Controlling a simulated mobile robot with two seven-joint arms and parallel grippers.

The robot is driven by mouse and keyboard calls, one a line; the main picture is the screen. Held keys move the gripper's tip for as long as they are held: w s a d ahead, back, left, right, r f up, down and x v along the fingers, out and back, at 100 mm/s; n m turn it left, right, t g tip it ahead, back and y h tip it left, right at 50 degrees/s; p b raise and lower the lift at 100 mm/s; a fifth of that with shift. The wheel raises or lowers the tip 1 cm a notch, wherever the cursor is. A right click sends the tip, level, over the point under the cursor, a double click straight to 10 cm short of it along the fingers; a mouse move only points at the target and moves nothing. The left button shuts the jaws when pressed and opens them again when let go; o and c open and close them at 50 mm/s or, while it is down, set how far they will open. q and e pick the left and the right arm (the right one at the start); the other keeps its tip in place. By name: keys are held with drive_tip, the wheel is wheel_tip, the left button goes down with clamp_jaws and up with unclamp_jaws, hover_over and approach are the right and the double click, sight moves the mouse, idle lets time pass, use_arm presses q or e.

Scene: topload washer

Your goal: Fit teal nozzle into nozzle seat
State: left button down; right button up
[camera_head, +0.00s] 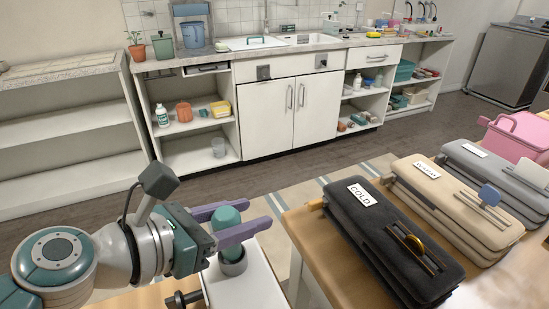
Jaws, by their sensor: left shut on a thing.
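The teal nozzle (226,217) is a rounded teal piece between the two purple fingers of my left gripper (248,214). The gripper is shut on it, and the nozzle stands about upright. A grey round cup-like part (232,264), which looks like the nozzle seat, stands directly below the nozzle on a white surface (252,291). The lower purple finger hides the meeting of nozzle and seat, so I cannot tell whether they touch. My right gripper is not in view.
A wooden table holds a dark folded pouch labelled COLD (390,240), a beige pouch (455,200) and a grey pouch (500,170). A pink bin (520,136) stands behind them. White cabinets with a sink (303,39) line the far wall. Open floor lies between.

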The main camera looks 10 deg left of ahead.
use_arm(q)
drive_tip(key=shift+f+b, duration=1.05)
drive_tip(key=shift+f, duration=0.3)
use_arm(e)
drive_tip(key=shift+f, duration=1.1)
use_arm(q)
drive_tip(key=shift+c, duration=1.6)
unclamp_jaws()
drive_tip(key=p+v, duration=0.2)
drive_tip(key=v, duration=0.8)
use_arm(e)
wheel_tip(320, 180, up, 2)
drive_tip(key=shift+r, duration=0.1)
